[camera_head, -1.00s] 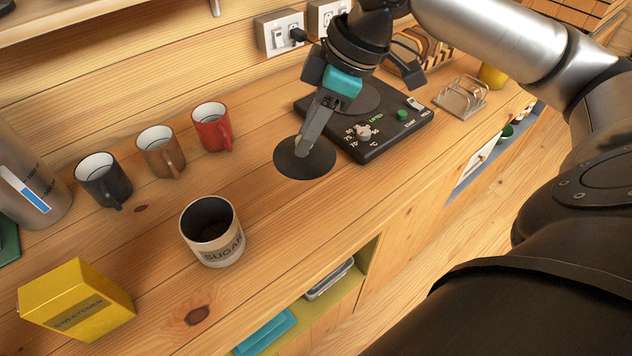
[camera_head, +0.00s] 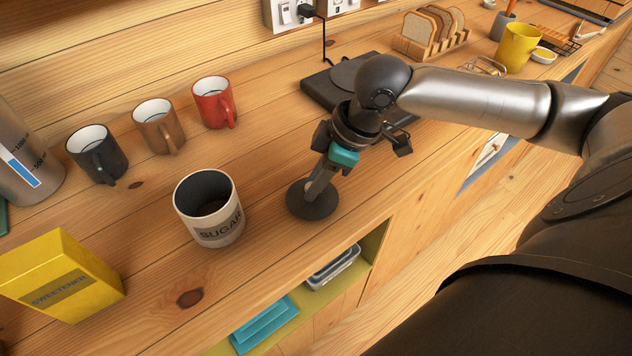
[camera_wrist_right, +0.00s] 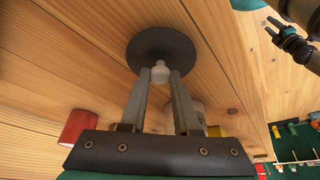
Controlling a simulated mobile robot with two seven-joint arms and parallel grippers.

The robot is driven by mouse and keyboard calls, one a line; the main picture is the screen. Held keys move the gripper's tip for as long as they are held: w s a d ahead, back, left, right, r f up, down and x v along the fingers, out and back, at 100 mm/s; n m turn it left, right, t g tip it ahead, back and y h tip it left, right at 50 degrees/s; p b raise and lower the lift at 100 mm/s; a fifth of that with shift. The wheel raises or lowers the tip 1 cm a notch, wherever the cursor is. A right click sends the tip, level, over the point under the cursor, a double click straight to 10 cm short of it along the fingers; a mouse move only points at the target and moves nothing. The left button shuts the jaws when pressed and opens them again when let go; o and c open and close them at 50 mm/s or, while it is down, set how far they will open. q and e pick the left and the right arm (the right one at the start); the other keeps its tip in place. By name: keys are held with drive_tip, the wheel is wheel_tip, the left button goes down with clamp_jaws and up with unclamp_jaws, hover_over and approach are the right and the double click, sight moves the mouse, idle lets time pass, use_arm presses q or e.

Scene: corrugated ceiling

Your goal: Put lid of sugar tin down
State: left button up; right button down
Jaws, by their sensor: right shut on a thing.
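The sugar tin (camera_head: 218,228), a cream pot labelled SUGAR, stands open and upright on the wooden counter. Its lid (camera_head: 299,211) is a dark round disc to the right of the tin, apart from it. My right gripper (camera_head: 312,191) is above the disc, shut on its small pale knob. The wrist view shows the two fingers on either side of the knob (camera_wrist_right: 160,73) and the lid (camera_wrist_right: 178,48) beyond. The lid looks level and close to the counter; whether it touches I cannot tell. A dark and teal part at the wrist view's top right may be my left gripper.
A black mug (camera_head: 97,158), a brown mug (camera_head: 157,130) and a red mug (camera_head: 214,105) stand behind the tin. A yellow sweetener box (camera_head: 70,280) is at front left. A black hotplate (camera_head: 323,87) lies behind my right gripper. The counter's front edge is near the lid.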

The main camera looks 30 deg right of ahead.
drive_tip(key=shift+f, duration=0.15)
drive_tip(key=c, duration=0.6)
unclamp_jaws()
drive_tip(key=shift+c, duration=0.2)
drive_tip(key=p+v, duration=0.3)
drive_tip(key=v, duration=0.9)
drive_tip(key=shift+s, duration=0.1)
